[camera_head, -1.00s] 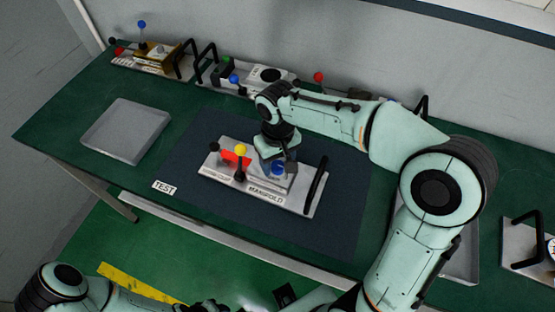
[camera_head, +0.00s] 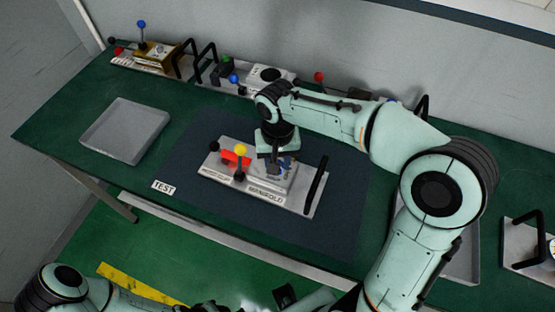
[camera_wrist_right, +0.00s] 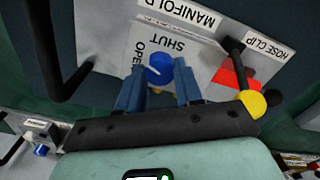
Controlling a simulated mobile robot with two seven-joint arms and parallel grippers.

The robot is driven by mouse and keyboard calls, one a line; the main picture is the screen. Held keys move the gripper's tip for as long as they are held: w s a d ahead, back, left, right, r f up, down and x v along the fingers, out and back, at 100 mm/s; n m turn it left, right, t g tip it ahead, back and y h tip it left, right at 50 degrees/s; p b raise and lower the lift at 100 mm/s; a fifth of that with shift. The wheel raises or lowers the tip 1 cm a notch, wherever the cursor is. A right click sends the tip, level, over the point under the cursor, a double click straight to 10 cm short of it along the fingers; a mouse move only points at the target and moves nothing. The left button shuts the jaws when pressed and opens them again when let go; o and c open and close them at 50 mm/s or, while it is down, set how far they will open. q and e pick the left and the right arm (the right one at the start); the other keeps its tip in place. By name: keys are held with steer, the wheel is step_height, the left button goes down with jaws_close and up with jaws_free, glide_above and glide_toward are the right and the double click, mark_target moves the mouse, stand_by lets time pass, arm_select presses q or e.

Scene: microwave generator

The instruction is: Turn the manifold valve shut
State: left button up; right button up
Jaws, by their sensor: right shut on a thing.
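The manifold (camera_head: 310,200) is a grey plate on the dark mat, with a black handle, a MANIFOLD label and a raised pale block (camera_head: 262,178). Its valve is a round blue knob (camera_wrist_right: 159,70), beside the words OPEN and SHUT in the right wrist view. A short pale mark on the knob appears to point toward OPEN. My right gripper (camera_head: 276,165) reaches down over the block, its fingers (camera_wrist_right: 158,92) on either side of the knob and shut on it. In the head view the gripper mostly hides the knob.
A yellow-topped lever (camera_head: 240,150) and red part (camera_head: 229,157) stand left of the valve on the same plate, near the HOSE CLIP label (camera_wrist_right: 265,47). An empty grey tray (camera_head: 125,130) lies at left. Other fixtures line the back wall. The mat's front is clear.

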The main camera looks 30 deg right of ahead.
steer(key=m, duration=0.6)
steer(key=shift+m, duration=0.3)
steer(key=m, duration=0.3)
steer(key=shift+b, duration=0.35)
arm_select(q)
steer(key=shift+s+f, duration=0.3)
steer(key=shift+f, duration=0.3)
arm_select(e)
steer(key=shift+m, duration=1.8)
steer(key=o, duration=1)
steer(key=shift+o, duration=0.2)
arm_select(q)
steer(key=w+r+p, duration=0.1)
steer(key=r+p, duration=0.1)
steer(key=r, duration=0.1)
steer(key=shift+w, duration=0.35)
arm_select(e)
step_height(320, 180, up, 14)
steer(key=shift+f, duration=0.25)
